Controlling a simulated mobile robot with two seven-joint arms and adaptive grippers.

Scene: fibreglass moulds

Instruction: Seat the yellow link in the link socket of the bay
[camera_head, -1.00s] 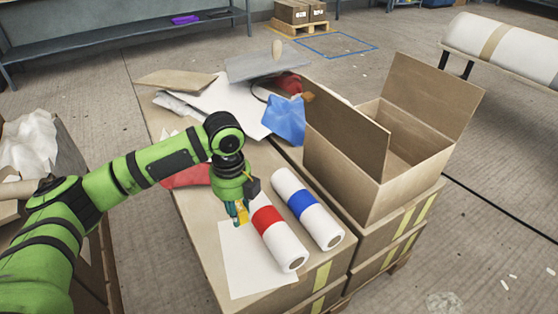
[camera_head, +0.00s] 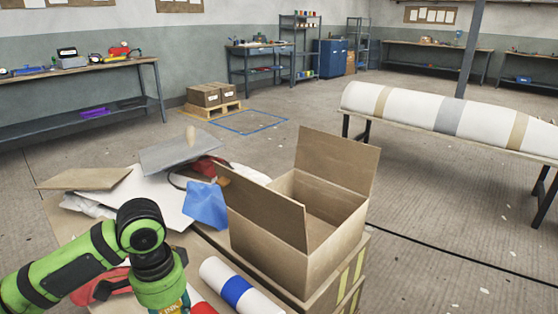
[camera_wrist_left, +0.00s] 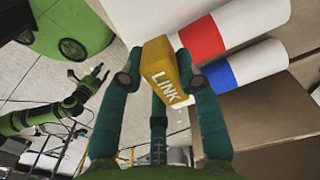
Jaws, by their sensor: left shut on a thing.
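The yellow link (camera_wrist_left: 164,72), a small block lettered LINK, is between the fingers of my left gripper (camera_wrist_left: 160,78) in the left wrist view. In the head view my left gripper (camera_head: 182,304) is at the bottom edge, beside the rolls, its fingertips mostly cut off. My right gripper (camera_wrist_left: 88,76) shows small at the left of the left wrist view, its fingers spread and empty. I cannot make out the bay or its link socket in either view.
A white roll with a blue band (camera_head: 236,291) lies on the box-top surface, beside a red-banded roll (camera_wrist_left: 201,39). An open cardboard box (camera_head: 285,254) stands to the right. Sheets and a blue cloth (camera_head: 206,204) lie behind. Open floor (camera_head: 400,190) lies beyond.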

